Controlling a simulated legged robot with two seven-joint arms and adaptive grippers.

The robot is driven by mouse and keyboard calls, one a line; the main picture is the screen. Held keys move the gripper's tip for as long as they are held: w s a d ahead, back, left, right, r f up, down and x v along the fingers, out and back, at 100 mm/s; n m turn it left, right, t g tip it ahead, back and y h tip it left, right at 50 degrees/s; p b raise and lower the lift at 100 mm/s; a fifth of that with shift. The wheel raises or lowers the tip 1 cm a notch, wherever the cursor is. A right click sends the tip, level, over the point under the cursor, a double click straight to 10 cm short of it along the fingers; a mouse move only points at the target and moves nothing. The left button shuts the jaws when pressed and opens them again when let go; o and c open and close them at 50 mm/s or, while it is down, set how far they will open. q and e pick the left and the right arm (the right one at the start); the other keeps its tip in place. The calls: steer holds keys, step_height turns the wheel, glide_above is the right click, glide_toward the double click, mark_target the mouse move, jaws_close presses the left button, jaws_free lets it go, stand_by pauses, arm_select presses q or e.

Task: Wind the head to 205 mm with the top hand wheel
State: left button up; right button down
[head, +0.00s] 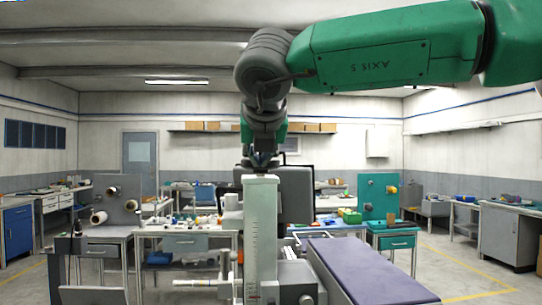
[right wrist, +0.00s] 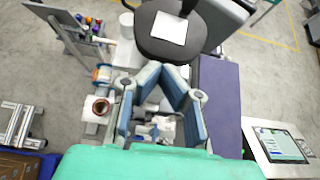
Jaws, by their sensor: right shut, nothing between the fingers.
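A pale upright column (head: 262,225) with a graduated scale on its face stands in the middle of the head view. The scale figures are too small to read. My right arm comes in from the right, and my right gripper (head: 262,160) points down at the column's top, shut and empty. In the right wrist view the blue-padded fingers of my right gripper (right wrist: 162,80) reach over pale machine parts (right wrist: 158,128). The top hand wheel cannot be made out; the gripper covers the column's top. Whether the fingers touch anything there I cannot tell. My left gripper is not in view.
A long purple-topped surface (head: 365,272) lies right of the column, also in the right wrist view (right wrist: 220,95). A dark round seat (right wrist: 168,38) bears a white sheet. A tablet-like screen (right wrist: 280,142) lies at right. Cluttered benches line the back; yellow-lined floor (head: 455,265) is open at right.

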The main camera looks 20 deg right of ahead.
steer(key=shift+w+a, duration=0.15)
steer(key=shift+a, duration=0.3)
steer(key=shift+w+d, duration=0.1)
steer(key=shift+d, duration=0.1)
steer(key=shift+w+d, duration=0.3)
steer(key=shift+d, duration=0.1)
steer(key=shift+s+d, duration=0.2)
steer(key=shift+d, duration=0.35)
steer(key=shift+d, duration=0.1)
